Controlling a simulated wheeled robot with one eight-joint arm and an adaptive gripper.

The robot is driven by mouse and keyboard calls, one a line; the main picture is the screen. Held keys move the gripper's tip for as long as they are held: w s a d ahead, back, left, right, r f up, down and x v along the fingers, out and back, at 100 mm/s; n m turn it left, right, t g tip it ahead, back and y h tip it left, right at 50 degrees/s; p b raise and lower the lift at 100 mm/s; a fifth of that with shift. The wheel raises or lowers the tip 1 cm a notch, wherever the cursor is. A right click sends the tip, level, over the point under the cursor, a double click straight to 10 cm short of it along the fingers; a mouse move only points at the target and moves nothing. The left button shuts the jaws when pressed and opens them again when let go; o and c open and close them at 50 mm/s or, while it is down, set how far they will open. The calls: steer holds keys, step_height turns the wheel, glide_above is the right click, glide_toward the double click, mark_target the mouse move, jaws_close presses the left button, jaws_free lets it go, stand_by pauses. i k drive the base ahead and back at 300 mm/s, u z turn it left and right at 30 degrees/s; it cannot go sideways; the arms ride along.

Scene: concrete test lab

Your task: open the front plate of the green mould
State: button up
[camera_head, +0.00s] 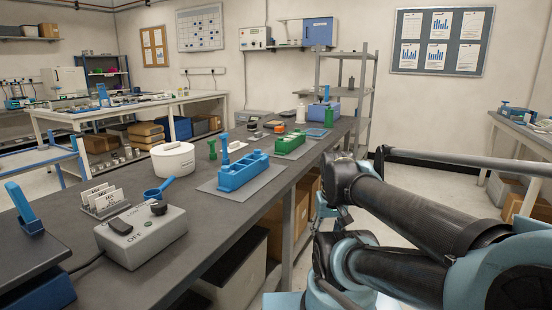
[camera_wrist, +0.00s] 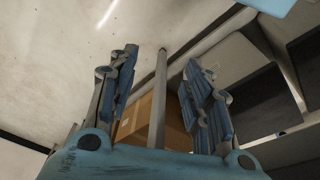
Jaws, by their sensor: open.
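The green mould (camera_head: 290,143) stands on a grey mat on the long bench, behind and to the right of a blue mould (camera_head: 243,172). It is small in the head view, and I cannot tell how its front plate sits. My arm reaches in from the right of the head view, beside the bench, and hides its own end there. In the wrist view my gripper (camera_wrist: 165,95) is open, with its two blue fingers apart and nothing between them. The green mould is not in the wrist view.
A grey switch box (camera_head: 142,236), a card rack (camera_head: 101,202) and a white round pot (camera_head: 173,160) stand nearer on the bench. A green upright piece (camera_head: 328,117) stands beyond the green mould. Cardboard boxes (camera_wrist: 165,118) lie below the bench. A grey shelf rack (camera_head: 345,95) stands at the bench's far end.

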mark_target(294, 144)
steer(key=u, duration=0.05)
steer(key=k, duration=1.1)
steer(key=z, duration=0.7)
steer(key=i, duration=1.5)
steer(key=u, duration=0.3)
